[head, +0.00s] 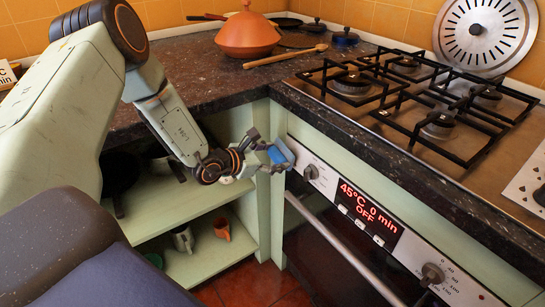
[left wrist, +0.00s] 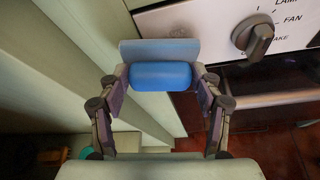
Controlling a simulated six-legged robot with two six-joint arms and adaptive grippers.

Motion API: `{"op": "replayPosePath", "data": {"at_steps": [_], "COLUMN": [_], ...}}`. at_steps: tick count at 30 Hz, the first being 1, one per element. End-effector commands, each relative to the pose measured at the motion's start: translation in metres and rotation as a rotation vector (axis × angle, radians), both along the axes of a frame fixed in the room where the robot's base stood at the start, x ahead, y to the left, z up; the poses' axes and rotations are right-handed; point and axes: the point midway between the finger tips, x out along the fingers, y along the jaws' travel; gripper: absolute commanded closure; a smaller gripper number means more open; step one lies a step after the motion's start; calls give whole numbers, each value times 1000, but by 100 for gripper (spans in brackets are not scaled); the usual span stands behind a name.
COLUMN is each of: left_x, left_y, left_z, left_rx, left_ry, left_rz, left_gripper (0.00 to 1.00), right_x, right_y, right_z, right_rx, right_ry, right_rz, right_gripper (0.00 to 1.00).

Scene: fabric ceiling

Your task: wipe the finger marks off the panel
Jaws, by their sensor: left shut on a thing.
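The oven's pale control panel (head: 326,181) runs below the counter edge, with a red-lit display (head: 370,213) reading 45°C, 0 min, OFF. My left gripper (head: 272,156) is shut on a blue wiping pad (head: 281,153) at the panel's left end. In the left wrist view the pad (left wrist: 160,76) sits between both fingers, with a paler blue layer beyond it. The panel (left wrist: 200,18) is just beyond and right of it. I cannot tell whether the pad touches the panel. My right gripper is not in view.
A left knob (head: 311,172) and a right knob (head: 432,273) stick out of the panel. The oven handle (head: 340,248) runs below. Above are the counter and gas hob (head: 410,95). Open shelves (head: 190,215) with cups lie left of the oven.

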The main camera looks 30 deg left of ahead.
Motion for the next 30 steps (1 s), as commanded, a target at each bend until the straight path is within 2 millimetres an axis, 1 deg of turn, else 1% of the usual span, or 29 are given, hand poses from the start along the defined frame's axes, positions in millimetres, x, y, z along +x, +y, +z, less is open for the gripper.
{"op": "replayPosePath", "data": {"at_steps": [26,30], "left_x": [11,11], "left_y": [-4,-6], "left_z": [0,0], "left_rx": [0,-1], "left_ry": [-1,-1], "left_rz": [0,0], "left_gripper": [91,91], "right_x": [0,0], "right_y": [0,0], "right_z": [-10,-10], "right_rx": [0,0], "right_ry": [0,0], "right_rz": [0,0], "right_gripper": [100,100]}}
